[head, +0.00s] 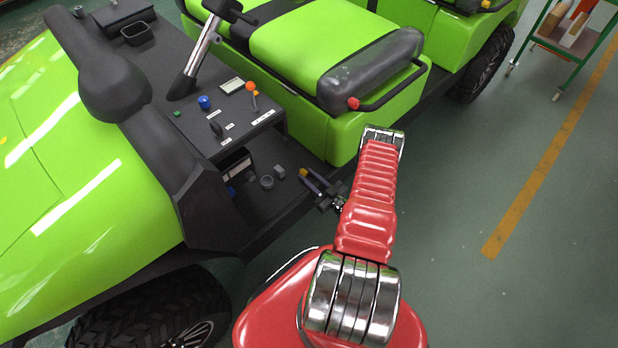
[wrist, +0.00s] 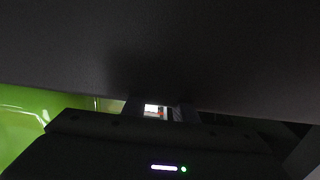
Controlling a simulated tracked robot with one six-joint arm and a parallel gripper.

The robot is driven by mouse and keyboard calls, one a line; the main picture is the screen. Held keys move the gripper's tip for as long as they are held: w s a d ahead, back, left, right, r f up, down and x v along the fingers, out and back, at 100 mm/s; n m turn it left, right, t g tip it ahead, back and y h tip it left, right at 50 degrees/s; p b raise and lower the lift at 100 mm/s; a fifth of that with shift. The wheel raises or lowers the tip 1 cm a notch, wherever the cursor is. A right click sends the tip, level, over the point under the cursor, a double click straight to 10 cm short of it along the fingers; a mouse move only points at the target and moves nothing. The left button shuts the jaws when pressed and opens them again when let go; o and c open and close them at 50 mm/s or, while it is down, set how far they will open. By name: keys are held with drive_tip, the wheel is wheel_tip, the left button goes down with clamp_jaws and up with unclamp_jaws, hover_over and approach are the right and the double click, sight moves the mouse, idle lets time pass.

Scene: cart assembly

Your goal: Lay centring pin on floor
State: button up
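My gripper (head: 309,180) is low over the black floor (head: 290,205) of the green cart, in front of the seat base. Its two dark fingers stand apart and point to the upper left. A small yellow piece (head: 303,172) shows at the fingertips; I cannot tell whether it is the centring pin or whether the fingers touch it. In the wrist view the fingers (wrist: 158,110) are apart, with a small bright white and orange patch seen between them. No centring pin can be made out for certain.
A grey ring-shaped part (head: 267,182) and a small grey block (head: 279,171) lie on the cart floor left of my gripper. The dashboard panel (head: 230,115) with knobs stands above them. The green seat base (head: 350,130) is close behind my gripper. A dark surface fills much of the wrist view.

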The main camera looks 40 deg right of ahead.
drive_tip(key=shift+s+a, duration=0.1)
drive_tip(key=shift+a, duration=0.1)
drive_tip(key=s, duration=1.2)
drive_tip(key=shift+d, duration=0.2)
drive_tip(key=shift+w+r, duration=0.1)
idle(0.4)
